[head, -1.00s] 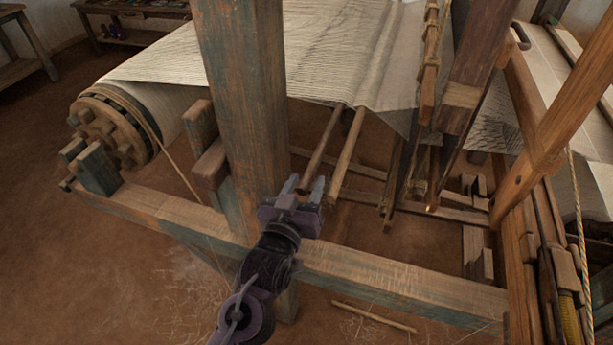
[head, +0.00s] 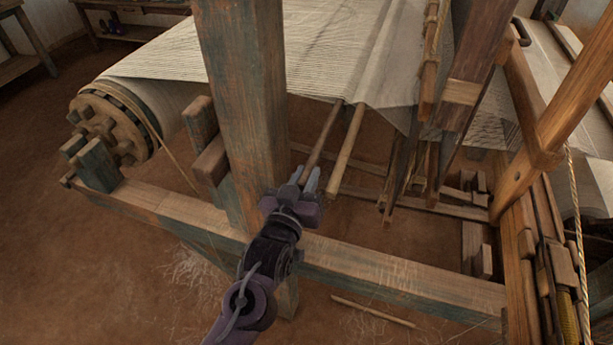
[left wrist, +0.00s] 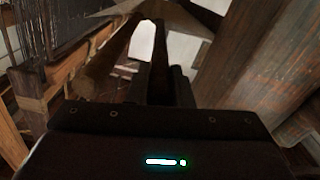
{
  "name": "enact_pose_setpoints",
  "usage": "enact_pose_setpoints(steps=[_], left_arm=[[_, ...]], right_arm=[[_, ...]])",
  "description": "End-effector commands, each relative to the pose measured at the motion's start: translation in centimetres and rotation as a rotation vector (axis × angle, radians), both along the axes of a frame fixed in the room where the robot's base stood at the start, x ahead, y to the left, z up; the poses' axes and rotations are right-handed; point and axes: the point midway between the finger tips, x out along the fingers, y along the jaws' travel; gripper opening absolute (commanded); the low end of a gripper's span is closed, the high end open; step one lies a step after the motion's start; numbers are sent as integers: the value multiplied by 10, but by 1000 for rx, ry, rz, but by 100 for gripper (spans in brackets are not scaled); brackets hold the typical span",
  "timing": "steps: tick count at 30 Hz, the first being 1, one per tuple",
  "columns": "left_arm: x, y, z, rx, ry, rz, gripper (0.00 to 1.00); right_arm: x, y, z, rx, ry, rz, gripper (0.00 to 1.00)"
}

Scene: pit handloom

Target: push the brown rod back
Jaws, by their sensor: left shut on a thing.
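The brown rod (head: 322,137) is the darker of two rods that stick out from under the cloth towards me. My left gripper (head: 307,179) is shut on its near end, in line with the rod. The far end of the rod is hidden under the cloth. The left wrist view shows the dark gripper body close up, and the grip there is in shadow. My right gripper is in neither view.
A paler rod (head: 346,150) runs close beside the brown rod on its right, apart from the gripper. A thick wooden post (head: 240,90) stands just left of my gripper. A long beam (head: 400,276) crosses below. The cloth (head: 330,50) stretches above the rods.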

Motion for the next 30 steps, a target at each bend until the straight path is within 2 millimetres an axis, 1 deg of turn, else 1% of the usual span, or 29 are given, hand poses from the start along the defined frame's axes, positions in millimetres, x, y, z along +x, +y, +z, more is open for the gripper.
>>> enact_pose_setpoints(steps=[5, 8, 17, 18, 22, 30], left_arm=[[10, 28, -1, 6, 0, 3, 0], [13, 39, 0, 4, 0, 3, 0], [14, 42, 0, 2, 0, 6, 0], [14, 42, 0, 2, 0, 6, 24], [14, 42, 0, 2, 0, 5, 41], [14, 42, 0, 1, 1, 6, 41]], right_arm=[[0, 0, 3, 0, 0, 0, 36], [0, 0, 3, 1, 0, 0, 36], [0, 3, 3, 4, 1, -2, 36], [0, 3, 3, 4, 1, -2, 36], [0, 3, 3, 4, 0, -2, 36], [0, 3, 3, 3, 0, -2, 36]])
